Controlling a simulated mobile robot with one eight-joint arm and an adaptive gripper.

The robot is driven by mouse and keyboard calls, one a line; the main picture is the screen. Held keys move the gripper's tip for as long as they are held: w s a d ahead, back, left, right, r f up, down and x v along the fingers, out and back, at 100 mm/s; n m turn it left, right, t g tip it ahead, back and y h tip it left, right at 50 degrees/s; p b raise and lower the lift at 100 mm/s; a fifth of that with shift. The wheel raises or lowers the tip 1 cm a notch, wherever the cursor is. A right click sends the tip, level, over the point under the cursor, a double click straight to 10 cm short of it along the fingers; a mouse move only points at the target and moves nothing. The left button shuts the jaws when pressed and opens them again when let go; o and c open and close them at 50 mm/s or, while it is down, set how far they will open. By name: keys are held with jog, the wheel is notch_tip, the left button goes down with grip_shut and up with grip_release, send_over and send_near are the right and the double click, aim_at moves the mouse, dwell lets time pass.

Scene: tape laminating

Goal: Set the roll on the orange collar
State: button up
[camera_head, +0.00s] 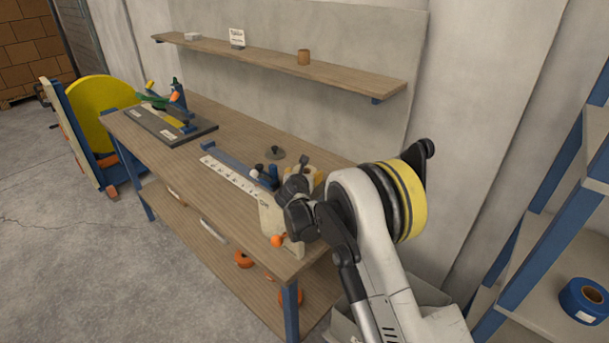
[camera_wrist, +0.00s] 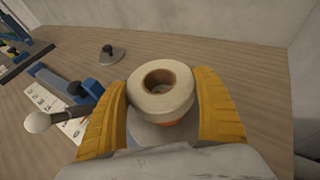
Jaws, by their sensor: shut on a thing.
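In the wrist view a cream tape roll (camera_wrist: 145,99) with a brown core lies flat between the two yellow fingers of my gripper (camera_wrist: 162,90). The gripper is shut on the roll's sides. The orange collar (camera_wrist: 168,123) shows as a small patch just below the roll's near edge, above a pale grey round base (camera_wrist: 147,134). The roll hides most of the collar, and I cannot tell whether they touch. In the head view my gripper (camera_head: 303,178) is over the near end of the bench, largely hidden by my arm.
A blue-edged ruler strip (camera_head: 232,172) lies on the wooden bench (camera_head: 190,155) left of my gripper. A grey knobbed weight (camera_head: 275,153) stands behind. A dark board with tools (camera_head: 165,128) is at the far end. A wall shelf (camera_head: 340,76) runs above.

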jog(key=o, duration=1.2)
jog(key=shift+s+f, duration=0.1)
jog(key=shift+f, duration=0.2)
jog(key=shift+r, duration=0.3)
jog(key=d+r+p+v, duration=0.1)
jog(key=p+v, duration=0.2)
jog(key=v, duration=0.5)
jog(key=s+d+r+m+g+h, duration=0.1)
jog(key=s+d+r+m+g, duration=0.3)
jog(key=s+d+r+m, duration=1.3)
jog(key=s+d+f+m+g+y, duration=0.1)
jog(key=s+d+m, duration=0.2)
jog(key=s+m, duration=0.6)
jog(key=s+d+f+m+g+y, duration=0.1)
jog(key=s+d+m, duration=0.3)
jog(key=s+m, duration=0.5)
jog(key=s+f, duration=0.1)
jog(key=s, duration=0.7)
jog(key=shift+d+f, duration=0.2)
